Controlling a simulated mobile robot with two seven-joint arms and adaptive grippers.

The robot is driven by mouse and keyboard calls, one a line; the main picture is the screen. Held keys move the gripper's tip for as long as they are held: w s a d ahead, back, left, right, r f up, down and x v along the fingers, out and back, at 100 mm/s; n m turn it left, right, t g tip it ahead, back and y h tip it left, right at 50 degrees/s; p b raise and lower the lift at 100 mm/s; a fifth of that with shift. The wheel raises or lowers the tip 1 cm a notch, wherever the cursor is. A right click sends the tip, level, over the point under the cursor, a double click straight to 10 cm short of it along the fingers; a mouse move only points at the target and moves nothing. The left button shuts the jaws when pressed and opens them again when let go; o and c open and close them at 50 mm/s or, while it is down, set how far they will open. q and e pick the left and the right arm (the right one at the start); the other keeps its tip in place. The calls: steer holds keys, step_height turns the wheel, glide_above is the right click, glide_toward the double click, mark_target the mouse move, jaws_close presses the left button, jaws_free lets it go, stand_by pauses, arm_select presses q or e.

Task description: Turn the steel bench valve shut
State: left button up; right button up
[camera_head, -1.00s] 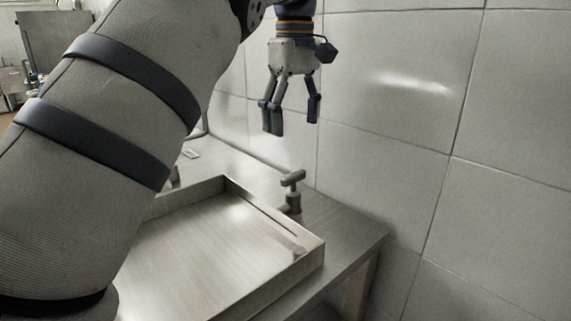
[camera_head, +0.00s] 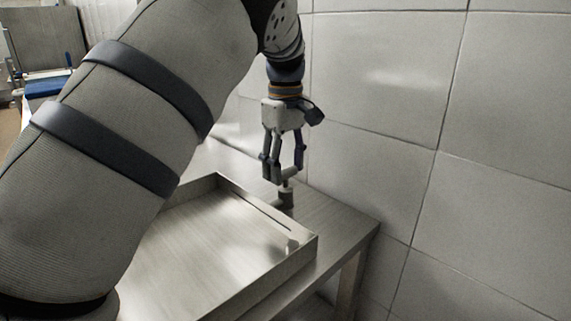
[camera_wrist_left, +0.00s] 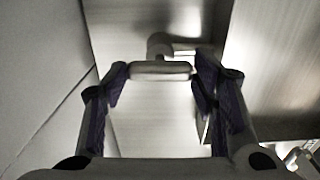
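The steel bench valve (camera_head: 286,198) stands on the bench beside the tray's far right corner. My left gripper (camera_head: 284,177) points down right over it, and its fingers hide most of the T-shaped handle. In the left wrist view the handle bar (camera_wrist_left: 160,70) lies crosswise between the two spread fingers, one near each end. The fingers are open, with what looks like a narrow gap at each end; I cannot tell whether they touch it. My right gripper is not in view.
A shallow steel tray with raised walls (camera_head: 290,262) covers much of the steel bench (camera_head: 345,226). A tiled wall (camera_head: 385,120) stands close behind and right of the valve. My left arm hides the bench's left part.

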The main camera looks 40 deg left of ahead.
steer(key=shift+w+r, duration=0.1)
arm_select(q)
steer(key=m, duration=0.3)
steer(key=shift+r+p, duration=0.15)
steer(key=shift+p, duration=0.25)
steer(key=m, duration=0.2)
steer(key=shift+m, duration=0.4)
steer(key=m, duration=1.2)
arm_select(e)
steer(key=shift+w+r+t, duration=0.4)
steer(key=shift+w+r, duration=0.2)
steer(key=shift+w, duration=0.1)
arm_select(q)
steer(key=shift+f, duration=0.2)
steer(key=o, duration=1.2)
steer(key=shift+c, duration=0.2)
